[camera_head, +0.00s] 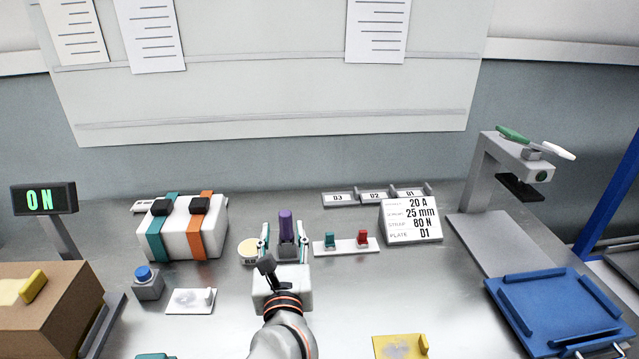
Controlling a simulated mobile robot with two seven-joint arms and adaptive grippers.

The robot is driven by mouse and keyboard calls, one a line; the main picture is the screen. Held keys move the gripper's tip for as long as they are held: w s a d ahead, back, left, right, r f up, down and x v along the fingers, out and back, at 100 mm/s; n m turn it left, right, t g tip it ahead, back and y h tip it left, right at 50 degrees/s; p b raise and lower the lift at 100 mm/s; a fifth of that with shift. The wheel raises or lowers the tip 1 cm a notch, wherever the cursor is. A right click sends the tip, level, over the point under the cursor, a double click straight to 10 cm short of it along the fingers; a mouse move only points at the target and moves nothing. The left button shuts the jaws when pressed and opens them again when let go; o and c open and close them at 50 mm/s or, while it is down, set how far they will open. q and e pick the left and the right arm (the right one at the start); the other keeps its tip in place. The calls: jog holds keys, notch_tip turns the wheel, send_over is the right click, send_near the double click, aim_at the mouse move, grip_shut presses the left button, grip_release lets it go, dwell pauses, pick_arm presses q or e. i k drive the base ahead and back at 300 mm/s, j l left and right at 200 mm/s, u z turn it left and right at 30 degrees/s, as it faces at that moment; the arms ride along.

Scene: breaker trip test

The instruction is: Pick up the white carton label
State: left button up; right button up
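A flat white piece with a small raised tab, which looks like the white carton label (188,301), lies on the metal bench at the left, in front of the blue button. My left gripper (285,243) is to the right of it and farther back. Its two fingers are spread apart, with a purple upright handle (286,226) showing between them and gaps on both sides. I cannot tell whether the handle is between the fingers or just behind them. The label is apart from the gripper. My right gripper is not in view.
A blue button box (148,284) and a strapped white box (188,232) stand behind the label. A cardboard carton (45,322) is at far left. A yellow tabbed piece (399,347) lies at front. A blue tray (560,312) sits at right.

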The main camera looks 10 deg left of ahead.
aim_at(189, 302)
jog(key=k+l, duration=0.2)
jog(key=k, duration=0.3)
jog(key=k+l, duration=0.2)
jog(key=k, duration=0.25)
